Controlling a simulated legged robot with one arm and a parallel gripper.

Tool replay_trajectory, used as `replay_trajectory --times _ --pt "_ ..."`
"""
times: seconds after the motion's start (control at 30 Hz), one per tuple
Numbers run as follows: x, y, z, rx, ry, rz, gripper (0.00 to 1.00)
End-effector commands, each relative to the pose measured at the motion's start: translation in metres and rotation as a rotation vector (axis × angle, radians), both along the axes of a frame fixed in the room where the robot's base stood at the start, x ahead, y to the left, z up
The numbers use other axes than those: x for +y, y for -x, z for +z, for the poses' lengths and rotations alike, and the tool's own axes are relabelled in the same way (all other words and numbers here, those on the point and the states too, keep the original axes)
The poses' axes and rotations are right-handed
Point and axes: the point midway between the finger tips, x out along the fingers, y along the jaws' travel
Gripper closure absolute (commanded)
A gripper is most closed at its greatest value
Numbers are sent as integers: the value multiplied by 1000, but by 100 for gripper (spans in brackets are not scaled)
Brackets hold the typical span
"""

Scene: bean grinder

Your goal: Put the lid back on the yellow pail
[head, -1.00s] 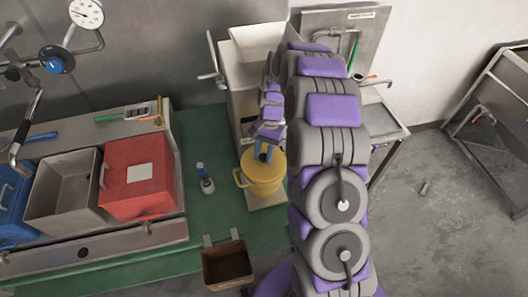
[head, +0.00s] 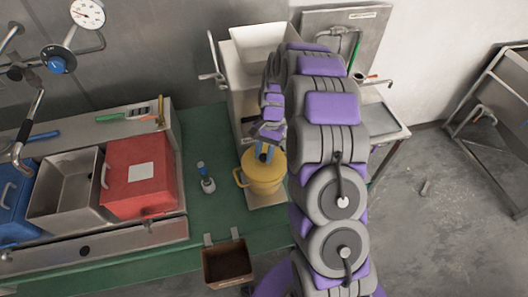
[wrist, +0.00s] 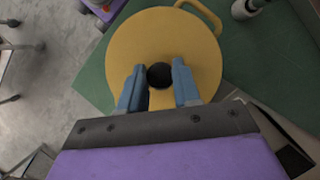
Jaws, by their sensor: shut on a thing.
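The yellow pail (head: 262,180) stands upright on a pale plate (head: 268,200) on the green bench, with its handle to the left in the head view. The yellow lid (wrist: 140,45) fills the top of the wrist view as a round disc with a dark knob (wrist: 160,75) at its middle. My gripper (head: 265,152) is right above the pail. In the wrist view its two blue fingers (wrist: 158,85) stand on either side of the knob, shut on it. The lid appears to be on the pail's top; its seating at the rim is hidden.
A small bottle (head: 206,180) stands left of the pail. An open brown box (head: 227,263) is at the bench's front edge. A grinder with a white hopper (head: 262,42) stands behind the pail. A red bin (head: 140,175) is at the left.

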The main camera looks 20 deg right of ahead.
Motion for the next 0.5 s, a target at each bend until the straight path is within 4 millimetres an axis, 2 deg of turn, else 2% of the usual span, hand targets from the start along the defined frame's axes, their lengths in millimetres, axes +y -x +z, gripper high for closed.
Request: replay_trajectory --times 0.27,0.3,0.5 --pt "0 0 0 0 0 0 99" --pt "0 0 0 0 0 0 67" --pt "0 0 0 0 0 0 48"
